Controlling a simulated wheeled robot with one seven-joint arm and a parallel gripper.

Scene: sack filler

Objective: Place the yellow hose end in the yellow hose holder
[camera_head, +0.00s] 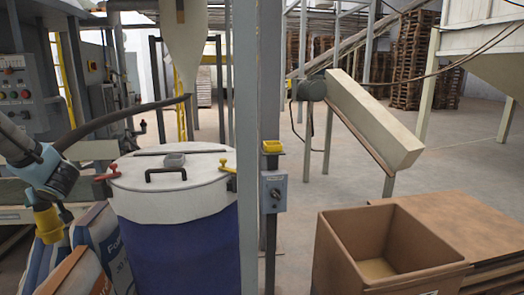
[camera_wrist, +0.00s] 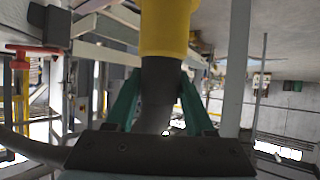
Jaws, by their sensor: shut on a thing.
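The yellow hose end (camera_head: 47,222) hangs low at the left of the head view, beside the drum. My gripper (camera_head: 40,188) is shut on the dark hose just behind the yellow end. In the wrist view the yellow hose end (camera_wrist: 166,28) points away beyond the green fingers of my gripper (camera_wrist: 157,95), with the dark hose between them. The yellow hose holder (camera_head: 272,147) is on the grey post, above a grey switch box, well to the right of my gripper. I cannot make out the holder in the wrist view.
A blue drum with a white lid (camera_head: 175,198) stands between my gripper and the post (camera_head: 249,120); its clamps stick out. A dark hose (camera_head: 120,118) arches over at the left. Sacks (camera_head: 92,245) lie below my gripper. A cardboard box (camera_head: 335,255) stands at right.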

